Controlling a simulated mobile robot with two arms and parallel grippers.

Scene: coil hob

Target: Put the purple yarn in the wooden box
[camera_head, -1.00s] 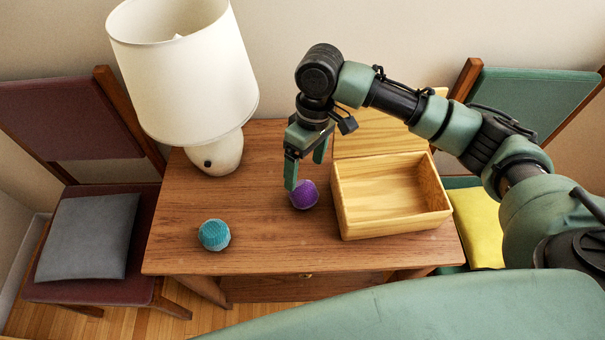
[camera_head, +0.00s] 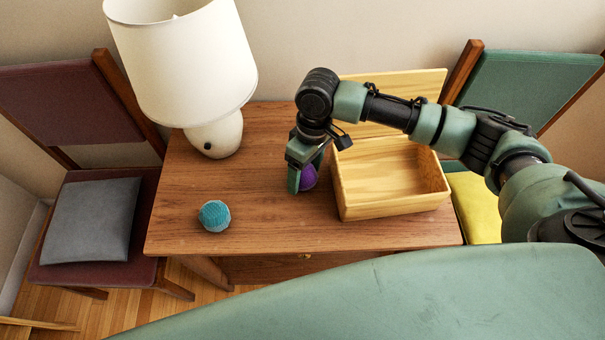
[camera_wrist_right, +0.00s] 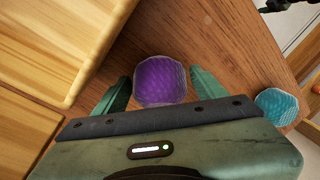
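The purple yarn (camera_head: 310,179) is a small ball on the wooden table, just left of the wooden box (camera_head: 392,209). The box is open, with its lid raised at the back, and its visible inside is empty. My right gripper (camera_head: 306,177) is down at the yarn, which is partly hidden behind a finger in the head view. In the right wrist view the purple yarn (camera_wrist_right: 161,82) lies between the two open fingers, with small gaps on both sides. My left gripper is not in view.
A teal yarn ball (camera_head: 214,216) sits on the table (camera_head: 265,228) at the front left. A white lamp (camera_head: 185,65) stands at the back left. Chairs flank the table, with a grey cushion (camera_head: 92,219) and a yellow cushion (camera_head: 474,207). The table's middle left is clear.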

